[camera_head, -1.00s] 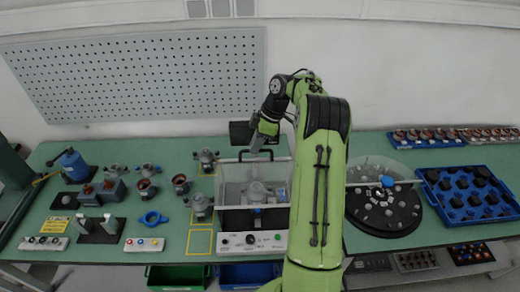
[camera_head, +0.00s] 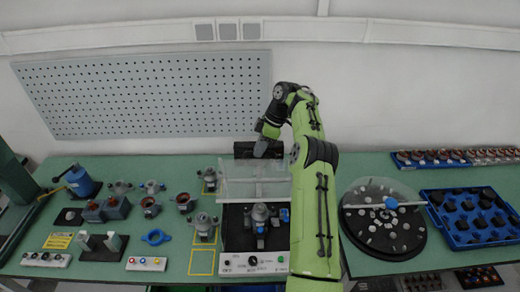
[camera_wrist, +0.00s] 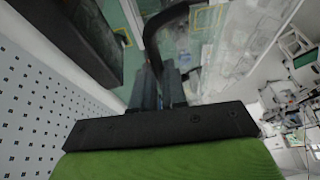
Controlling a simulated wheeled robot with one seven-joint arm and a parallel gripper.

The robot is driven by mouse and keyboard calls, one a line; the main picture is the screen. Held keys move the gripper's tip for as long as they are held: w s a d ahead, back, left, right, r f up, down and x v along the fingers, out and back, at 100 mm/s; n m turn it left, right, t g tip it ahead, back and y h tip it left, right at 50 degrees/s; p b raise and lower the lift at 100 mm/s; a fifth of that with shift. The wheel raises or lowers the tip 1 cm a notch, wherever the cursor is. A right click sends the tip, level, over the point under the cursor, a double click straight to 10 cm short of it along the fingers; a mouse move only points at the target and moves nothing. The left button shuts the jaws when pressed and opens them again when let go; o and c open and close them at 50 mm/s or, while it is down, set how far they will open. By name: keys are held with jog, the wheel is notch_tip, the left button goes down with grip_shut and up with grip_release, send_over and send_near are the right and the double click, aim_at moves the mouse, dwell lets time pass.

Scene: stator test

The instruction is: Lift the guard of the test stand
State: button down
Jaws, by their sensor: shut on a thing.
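The test stand (camera_head: 274,262) has a white front panel with knobs and a black bed. A grey stator-like part (camera_head: 261,217) stands on the bed. The clear guard (camera_head: 236,190) is raised and tilted back at the rear of the stand, leaving the front of the bed uncovered. My gripper (camera_head: 262,149) is at the guard's top rear edge; its fingertips are hard to make out there. In the wrist view my gripper (camera_wrist: 160,88) is shut on the guard's black curved handle (camera_wrist: 150,28). The clear panel shows beyond it.
A dark box (camera_head: 243,149) stands behind the guard, close to my gripper. A perforated board (camera_head: 150,95) is on the wall. Left are stator parts and a button box (camera_head: 146,264). Right are a round disc (camera_head: 420,238) and a blue tray (camera_head: 454,239).

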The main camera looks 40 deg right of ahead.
jog(key=shift+s+f, duration=0.1)
jog(key=shift+f, duration=0.35)
jog(key=c, duration=1.4)
grip_release()
jog(key=shift+d+f, duration=0.1)
jog(key=shift+o, duration=1.2)
jog(key=shift+w+d, duration=0.2)
jog(key=shift+w, duration=0.25)
jog(key=shift+s+a+r, duration=0.2)
jog(key=shift+s, duration=0.05)
